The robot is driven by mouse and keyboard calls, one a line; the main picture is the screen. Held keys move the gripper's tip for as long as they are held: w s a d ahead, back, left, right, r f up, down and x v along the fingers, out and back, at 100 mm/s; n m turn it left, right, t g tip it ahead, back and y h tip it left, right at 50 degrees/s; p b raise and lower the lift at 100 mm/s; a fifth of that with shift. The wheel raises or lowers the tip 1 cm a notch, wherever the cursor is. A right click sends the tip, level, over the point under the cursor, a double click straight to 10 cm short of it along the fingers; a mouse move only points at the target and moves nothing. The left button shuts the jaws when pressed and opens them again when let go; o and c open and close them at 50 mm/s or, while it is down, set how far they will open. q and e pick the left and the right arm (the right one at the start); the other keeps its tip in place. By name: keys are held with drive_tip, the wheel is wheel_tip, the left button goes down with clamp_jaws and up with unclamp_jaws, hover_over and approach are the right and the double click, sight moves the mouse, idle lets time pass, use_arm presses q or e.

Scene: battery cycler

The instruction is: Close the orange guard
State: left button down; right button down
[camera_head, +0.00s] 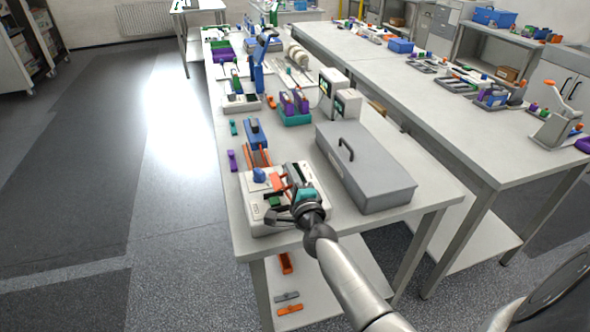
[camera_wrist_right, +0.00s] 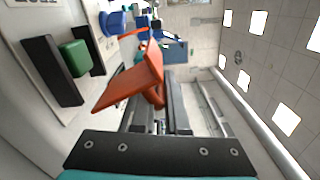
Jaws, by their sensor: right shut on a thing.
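The white battery cycler (camera_head: 262,212) sits at the near end of the left workbench. The orange guard (camera_head: 279,184) is on top of it, tilted up from its upper face. In the right wrist view the orange guard (camera_wrist_right: 133,78) stands clear of the face, with a green block (camera_wrist_right: 75,58) between two black bars beside it. My right gripper (camera_head: 299,194) reaches over the cycler from the near side. In the wrist view its dark fingers (camera_wrist_right: 160,103) are shut on the guard's orange edge; the exact contact is partly hidden. My left gripper is in neither view.
A grey lidded case (camera_head: 370,175) with a black handle lies just right of the cycler. A blue knob (camera_head: 259,175) is at the cycler's far left corner. A blue device (camera_head: 255,135) and purple block (camera_head: 232,160) lie behind. The floor at left is clear.

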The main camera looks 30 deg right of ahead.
sight(275, 177)
drive_tip(key=a+n, duration=0.1)
drive_tip(key=n, duration=0.1)
drive_tip(key=a+n+p, duration=0.1)
drive_tip(key=shift+w+n, duration=0.2)
drive_tip(key=shift+n, duration=0.2)
drive_tip(key=n, duration=0.1)
drive_tip(key=a+n, duration=0.1)
drive_tip(key=n+p, duration=0.1)
drive_tip(key=shift+w+a+f+n, duration=0.2)
drive_tip(key=shift+a+f+n, duration=0.1)
drive_tip(key=shift+f, duration=0.05)
drive_tip(key=n, duration=0.1)
drive_tip(key=a+f+n, duration=0.1)
drive_tip(key=n, duration=0.1)
drive_tip(key=shift+w+a, duration=0.15)
drive_tip(key=shift+w, duration=0.05)
drive_tip(key=shift+a+f+n, duration=0.2)
drive_tip(key=shift+f+n, duration=0.1)
drive_tip(key=shift+n, duration=0.45)
drive_tip(key=shift+a+f+n, duration=0.15)
drive_tip(key=shift+f+n, duration=0.1)
drive_tip(key=shift+n, duration=0.5)
drive_tip(key=shift+f, duration=0.1)
drive_tip(key=c, duration=1.2)
unclamp_jaws()
